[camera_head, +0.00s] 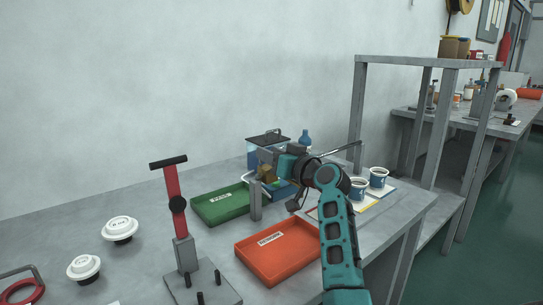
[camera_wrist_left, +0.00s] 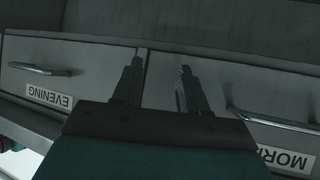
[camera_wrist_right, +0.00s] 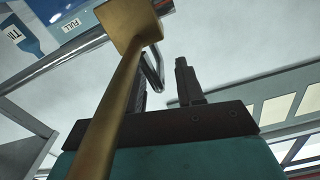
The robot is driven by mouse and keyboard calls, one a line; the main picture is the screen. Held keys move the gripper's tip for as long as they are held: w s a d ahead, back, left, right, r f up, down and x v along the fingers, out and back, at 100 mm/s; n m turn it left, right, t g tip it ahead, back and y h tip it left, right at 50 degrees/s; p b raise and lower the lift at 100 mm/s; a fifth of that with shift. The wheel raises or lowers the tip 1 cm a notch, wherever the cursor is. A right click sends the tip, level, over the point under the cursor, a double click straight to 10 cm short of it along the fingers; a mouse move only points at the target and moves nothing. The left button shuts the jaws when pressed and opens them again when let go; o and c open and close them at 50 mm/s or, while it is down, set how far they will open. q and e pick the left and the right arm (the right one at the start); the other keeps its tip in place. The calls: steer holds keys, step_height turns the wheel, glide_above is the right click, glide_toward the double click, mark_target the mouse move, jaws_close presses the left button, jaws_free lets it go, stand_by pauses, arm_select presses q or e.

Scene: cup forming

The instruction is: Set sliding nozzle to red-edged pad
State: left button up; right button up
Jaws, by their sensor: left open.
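My right gripper (camera_head: 265,157) reaches left in front of a blue dispenser (camera_head: 253,149) at the back of the table. In the right wrist view its fingers (camera_wrist_right: 168,75) stand apart, with a dark bent bar (camera_wrist_right: 153,72) between them, near the left finger. I cannot tell whether they touch. A brass, square-ended pipe (camera_wrist_right: 128,70), perhaps the nozzle, crosses close to the camera. Pale pads with coloured edges (camera_head: 362,203) lie right of my arm, which partly hides them. I cannot clearly pick out the red edge. My left gripper (camera_wrist_left: 160,85) is open and empty before drawers.
Blue-and-white cups (camera_head: 359,186) stand by the pads. A green tray (camera_head: 220,208) and an orange tray (camera_head: 274,253) lie left of my right arm. A red-posted press (camera_head: 180,220) and white lids (camera_head: 120,229) stand further left. Drawers (camera_wrist_left: 70,75) face my left gripper.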

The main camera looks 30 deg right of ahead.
steer(key=shift+w, duration=0.1)
steer(key=shift+c, duration=0.2)
jaws_close()
stand_by(0.5)
